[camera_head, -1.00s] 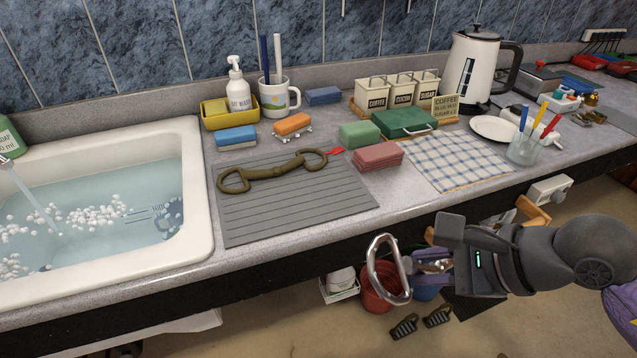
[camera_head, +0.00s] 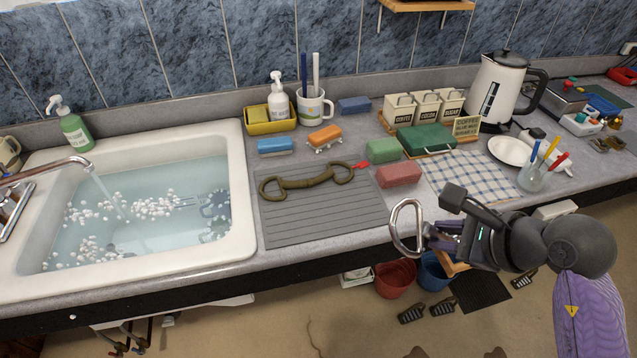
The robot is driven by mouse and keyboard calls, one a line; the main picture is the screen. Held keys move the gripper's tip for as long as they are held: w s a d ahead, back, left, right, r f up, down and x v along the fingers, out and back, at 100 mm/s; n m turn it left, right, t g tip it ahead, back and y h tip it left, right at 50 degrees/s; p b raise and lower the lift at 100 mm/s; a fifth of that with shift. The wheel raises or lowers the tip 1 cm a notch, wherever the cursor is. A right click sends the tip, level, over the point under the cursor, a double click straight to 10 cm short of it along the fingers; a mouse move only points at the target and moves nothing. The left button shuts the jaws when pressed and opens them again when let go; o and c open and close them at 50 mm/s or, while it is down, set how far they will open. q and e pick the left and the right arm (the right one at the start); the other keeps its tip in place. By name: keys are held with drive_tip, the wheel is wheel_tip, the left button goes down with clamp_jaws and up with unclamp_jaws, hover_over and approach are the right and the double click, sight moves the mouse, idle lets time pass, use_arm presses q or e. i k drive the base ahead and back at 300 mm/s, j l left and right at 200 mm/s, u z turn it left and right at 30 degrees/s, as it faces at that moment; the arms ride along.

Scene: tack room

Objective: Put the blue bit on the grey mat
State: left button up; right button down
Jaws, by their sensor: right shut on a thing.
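My right gripper (camera_head: 432,237) is shut on a bit with a large silver ring (camera_head: 407,228). The ring sticks out to the left; the mouthpiece is mostly hidden by the fingers, so its colour is hard to tell. The gripper is in front of the counter edge, right of the grey mat. The ribbed grey mat (camera_head: 320,222) lies on the counter right of the sink. An olive-green bit (camera_head: 306,181) with a ring at each end lies on its back part; the mat's front is bare. A blue ringed thing (camera_head: 216,204) lies under the sink water. My left gripper is out of view.
Pink (camera_head: 399,175), green (camera_head: 383,150), orange (camera_head: 324,135) and blue (camera_head: 275,146) sponge-like blocks sit around the mat's back and right. A checked cloth (camera_head: 470,178) and a glass of pens (camera_head: 532,178) are farther right. The sink (camera_head: 240,200) borders the left.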

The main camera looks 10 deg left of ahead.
sight(320, 196)
drive_tip(key=i+j, duration=0.35)
drive_tip(key=j, duration=0.15)
drive_tip(key=i+j, duration=0.4)
drive_tip(key=j, duration=0.1)
